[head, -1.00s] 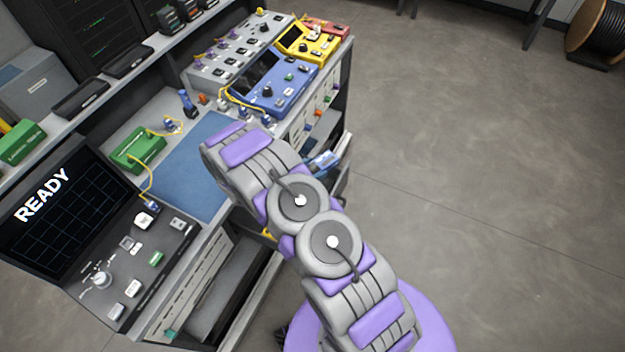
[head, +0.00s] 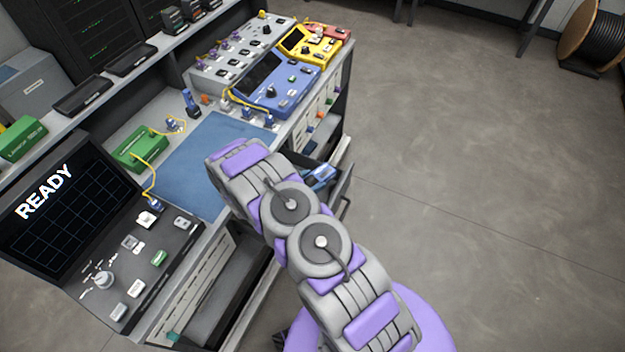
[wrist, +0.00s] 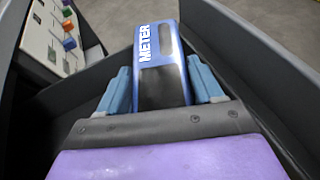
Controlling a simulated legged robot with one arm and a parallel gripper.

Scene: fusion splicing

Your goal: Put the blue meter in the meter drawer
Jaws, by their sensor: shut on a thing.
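The blue meter (wrist: 160,60) shows in the wrist view with the word METER on its side. My gripper (wrist: 162,88) is shut on it, with a light blue finger on each side. Dark drawer walls (wrist: 255,62) stand on both sides of the meter, so it is held within or just over the open drawer. Whether it touches the drawer floor cannot be told. In the head view the meter (head: 320,177) shows as a small blue shape beyond my arm, at the open drawer (head: 343,190). My arm hides most of the drawer and my fingers there.
The bench holds a blue mat (head: 205,150), a green box (head: 140,148), a large blue instrument (head: 275,85) and a yellow one (head: 310,43). A READY screen (head: 60,205) stands at the left. The floor at the right is clear up to a cable reel (head: 597,35).

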